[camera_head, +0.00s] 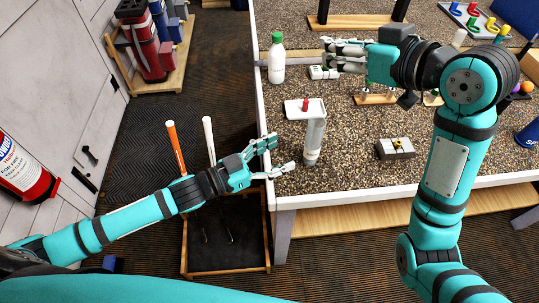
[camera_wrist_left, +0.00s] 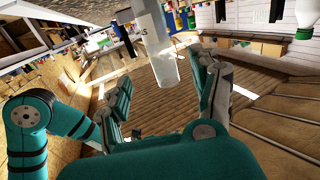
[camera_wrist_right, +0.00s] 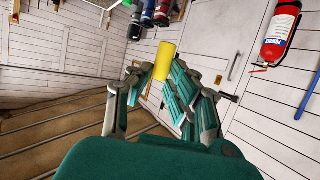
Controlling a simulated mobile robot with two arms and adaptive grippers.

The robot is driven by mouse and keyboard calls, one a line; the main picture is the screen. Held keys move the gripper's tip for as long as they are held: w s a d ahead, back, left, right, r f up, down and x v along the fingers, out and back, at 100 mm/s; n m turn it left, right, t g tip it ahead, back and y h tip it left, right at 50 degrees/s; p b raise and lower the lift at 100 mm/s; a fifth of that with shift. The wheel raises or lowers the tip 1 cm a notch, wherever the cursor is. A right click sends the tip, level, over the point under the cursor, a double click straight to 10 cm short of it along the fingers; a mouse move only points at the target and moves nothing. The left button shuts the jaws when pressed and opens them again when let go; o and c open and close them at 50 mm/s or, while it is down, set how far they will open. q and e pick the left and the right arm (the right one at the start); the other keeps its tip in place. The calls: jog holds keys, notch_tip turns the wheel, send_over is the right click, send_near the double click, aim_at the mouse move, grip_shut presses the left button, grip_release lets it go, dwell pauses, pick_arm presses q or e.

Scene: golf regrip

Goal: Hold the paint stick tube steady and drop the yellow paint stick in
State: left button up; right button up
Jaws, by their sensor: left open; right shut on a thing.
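The pale, translucent paint stick tube (camera_head: 314,142) stands upright near the table's front left edge. My left gripper (camera_head: 281,155) is open just left of its lower part, with no visible contact. The tube also shows beyond the open fingers in the left wrist view (camera_wrist_left: 163,68). My right gripper (camera_head: 332,53) is behind the tube, above the table's back left part. The right wrist view shows the yellow paint stick (camera_wrist_right: 165,60) between its closed fingers. In the head view, I cannot make out the yellow stick.
A white block with a red top piece (camera_head: 305,104) adjoins the tube's upper end in the picture. A green-capped white bottle (camera_head: 277,62) stands left of my right gripper. A grey block (camera_head: 396,149) lies to the right. The speckled tabletop (camera_head: 345,155) is clear between tube and block.

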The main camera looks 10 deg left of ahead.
aim_at(307, 142)
pick_arm(q)
jog(key=x, duration=1)
jog(key=shift+w+d, duration=0.15)
jog(key=shift+w, duration=0.1)
jog(key=shift+c, duration=0.3)
jog(key=c, duration=1.2)
jog(key=shift+c, duration=0.2)
pick_arm(e)
jog(key=f+n+g, duration=0.1)
jog(key=f, duration=0.2)
jog(key=f+n+g+y, duration=0.1)
jog(key=f, duration=0.2)
jog(key=f+n+g+y, duration=0.1)
jog(key=f, duration=0.3)
jog(key=shift+w+d, duration=0.25)
